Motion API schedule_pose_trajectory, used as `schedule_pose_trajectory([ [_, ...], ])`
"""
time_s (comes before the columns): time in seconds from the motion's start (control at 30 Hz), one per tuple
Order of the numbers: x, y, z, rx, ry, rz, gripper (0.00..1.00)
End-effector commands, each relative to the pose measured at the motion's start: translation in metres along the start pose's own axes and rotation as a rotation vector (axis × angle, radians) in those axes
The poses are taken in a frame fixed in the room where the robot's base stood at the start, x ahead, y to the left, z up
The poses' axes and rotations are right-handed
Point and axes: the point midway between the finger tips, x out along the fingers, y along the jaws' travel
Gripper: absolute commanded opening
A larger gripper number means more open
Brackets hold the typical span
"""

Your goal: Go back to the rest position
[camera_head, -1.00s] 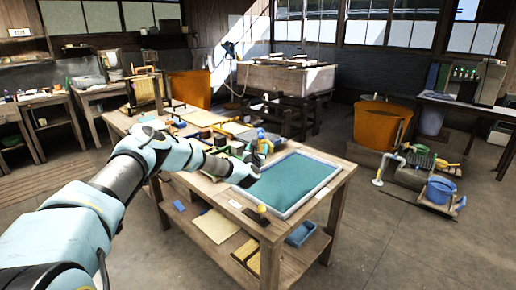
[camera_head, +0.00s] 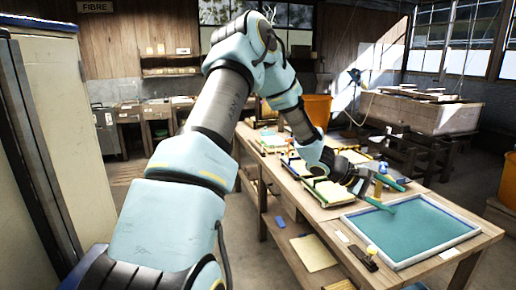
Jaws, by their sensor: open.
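My arm reaches from the lower left of the head view up to a bent elbow near the top, then down to the right over the wooden workbench (camera_head: 310,213). My gripper (camera_head: 396,196) is at its end, above the bench beside the far left corner of a framed teal screen (camera_head: 415,228). Its two fingers appear spread apart, with nothing visible between them. The gripper is small in the picture, and whether it touches anything is hard to tell.
A stack of pale sheets (camera_head: 331,191) lies on the bench near my gripper. A small yellow-topped item (camera_head: 371,251) stands by the screen's near left corner. A tall pale cabinet (camera_head: 62,120) stands close on the left. An orange tub (camera_head: 317,108) and a large trough (camera_head: 425,112) are behind.

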Motion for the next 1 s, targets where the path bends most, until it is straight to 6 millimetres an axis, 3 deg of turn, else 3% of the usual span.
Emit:
schedule_pose_trajectory([
  [0.1,-0.062,-0.053,0.007,0.124,0.070,-0.238,0.69],
  [0.17,-0.097,-0.079,0.009,0.174,0.110,-0.354,0.69],
  [0.3,-0.184,-0.133,0.017,0.273,0.215,-0.601,0.69],
  [0.5,-0.301,-0.193,0.040,0.379,0.362,-0.883,0.69],
  [0.6,-0.340,-0.212,0.054,0.416,0.412,-0.972,0.69],
  [0.7,-0.363,-0.224,0.063,0.441,0.443,-1.025,0.69],
  [0.8,-0.373,-0.230,0.068,0.455,0.456,-1.052,0.69],
  [1.0,-0.376,-0.231,0.070,0.459,0.458,-1.059,0.69],
])
